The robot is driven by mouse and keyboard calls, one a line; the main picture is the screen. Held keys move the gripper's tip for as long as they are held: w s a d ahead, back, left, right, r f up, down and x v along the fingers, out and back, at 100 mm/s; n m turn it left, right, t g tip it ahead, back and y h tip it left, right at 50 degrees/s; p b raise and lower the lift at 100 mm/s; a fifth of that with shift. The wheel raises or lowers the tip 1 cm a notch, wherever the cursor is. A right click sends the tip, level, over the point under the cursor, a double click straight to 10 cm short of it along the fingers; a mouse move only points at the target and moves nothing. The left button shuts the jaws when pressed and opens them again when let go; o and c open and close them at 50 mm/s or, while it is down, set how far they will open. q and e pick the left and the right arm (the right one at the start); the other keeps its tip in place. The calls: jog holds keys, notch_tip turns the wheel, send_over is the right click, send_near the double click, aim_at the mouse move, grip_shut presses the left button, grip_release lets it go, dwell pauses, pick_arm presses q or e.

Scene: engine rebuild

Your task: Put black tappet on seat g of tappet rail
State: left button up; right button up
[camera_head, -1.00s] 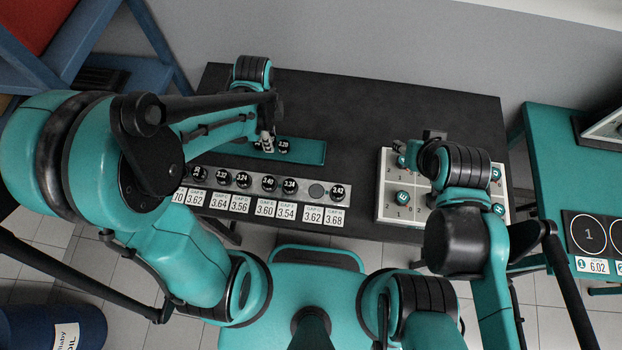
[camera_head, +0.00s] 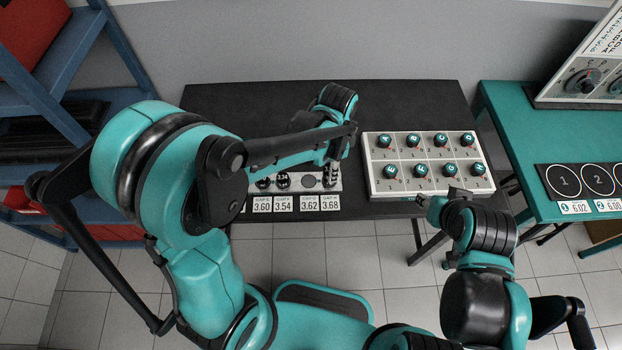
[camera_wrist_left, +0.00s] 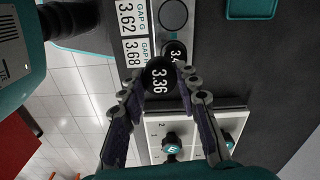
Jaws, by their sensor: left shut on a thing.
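The black tappet (camera_wrist_left: 158,75), marked 3.36, is pinched between the fingertips of my left gripper (camera_wrist_left: 157,82) in the left wrist view. In the head view my left gripper (camera_head: 328,160) hangs over the right end of the tappet rail (camera_head: 338,186). Seat g (camera_wrist_left: 173,13) shows as a bare grey disc beside the GAP G label. The held tappet hangs over the seat h end of the rail, partly covering the tappet (camera_wrist_left: 175,53) there, not over seat g. My right gripper (camera_head: 430,205) is at the front edge of the white box; its jaw opening is unclear.
The white box (camera_head: 365,165) with several lettered teal knobs stands right of the rail. Seated tappets (camera_head: 282,181) fill neighbouring seats. A teal tray (camera_wrist_left: 250,8) lies behind the rail. The dark table's back (camera_head: 240,105) is clear.

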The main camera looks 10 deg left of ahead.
pick_arm(q)
jog(key=b, duration=0.1)
send_over(309, 181)
notch_tip(309, 181, down, 4)
jog(key=shift+r, duration=0.1)
notch_tip(309, 181, down, 4)
jog(key=shift+r+b, duration=0.25)
jog(key=shift+b, duration=0.55)
jog(key=shift+f, duration=0.25)
jog(key=shift+f, duration=0.15)
jog(key=o, duration=1.2)
jog(key=shift+c, duration=0.2)
